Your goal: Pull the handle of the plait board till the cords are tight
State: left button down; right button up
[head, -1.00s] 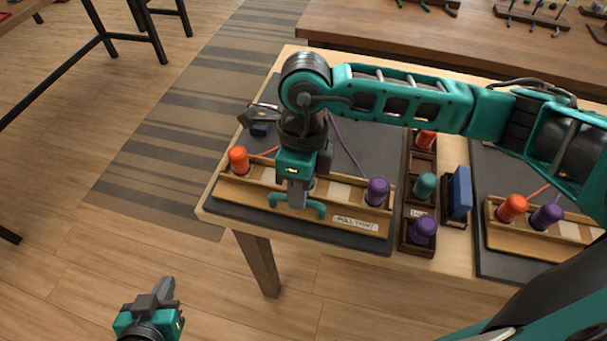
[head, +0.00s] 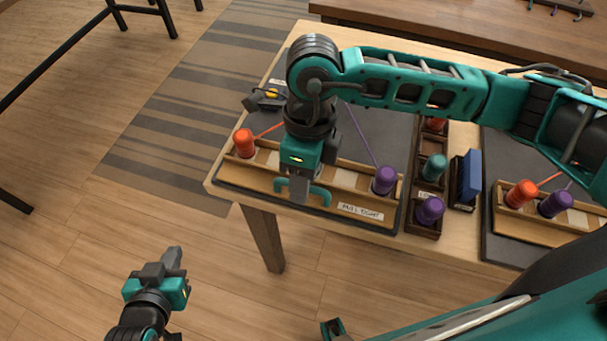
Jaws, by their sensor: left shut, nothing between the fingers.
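The plait board's long wooden tray (head: 358,213) lies on a dark mat with a "PULL TIGHT" label on its front. An orange bobbin (head: 244,143) stands at its left end and a purple bobbin (head: 384,180) at its right end. The orange cord (head: 268,130) and purple cord (head: 361,136) run back from them and look straight; my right arm hides where they meet. My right gripper (head: 298,190) points down, shut on the teal handle (head: 320,195) at the tray's front. My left gripper (head: 173,258) is shut and empty, over the floor left of the table.
Right of the board is a dark rack (head: 422,222) with teal and purple bobbins, and a blue block (head: 469,176) in a holder. A second board (head: 540,226) with orange and purple bobbins is further right. The floor (head: 90,260) left of the table is clear.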

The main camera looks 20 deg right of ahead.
notch_tip(320, 180, up, 12)
jog(key=w+d, duration=0.1)
jog(key=w, duration=0.1)
jog(key=shift+d+r, duration=0.15)
jog(key=shift+r, duration=0.1)
dwell(0.4)
